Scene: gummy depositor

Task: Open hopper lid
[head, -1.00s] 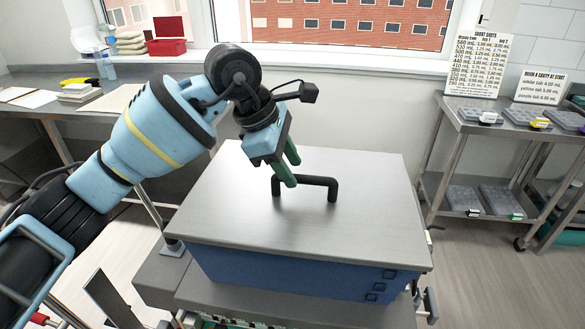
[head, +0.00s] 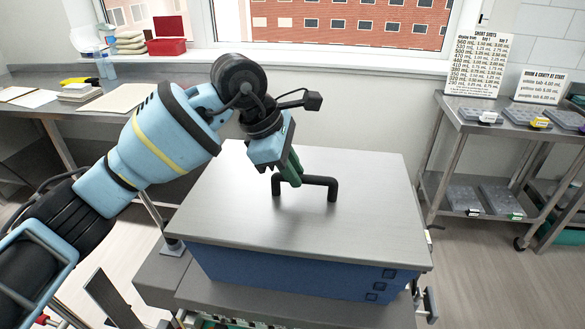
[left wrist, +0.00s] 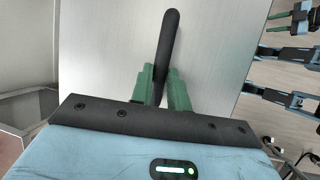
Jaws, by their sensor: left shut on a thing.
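The hopper lid (head: 370,215) is a flat grey metal plate lying level on top of the blue hopper body (head: 270,272). A black bar handle (head: 331,190) stands up from the middle of the lid. My left gripper (head: 294,180) is at the left part of this handle, with its green fingers closed together on the bar. In the left wrist view the handle (left wrist: 169,45) runs between the two green fingers of the left gripper (left wrist: 161,85). The far finger is partly hidden in the head view. My right gripper is not in the head view.
A steel shelf rack (head: 465,128) with several grey trays stands to the right. A bench (head: 60,108) with papers and a red box (head: 167,47) on the sill lie at the back left. The lid top is otherwise clear.

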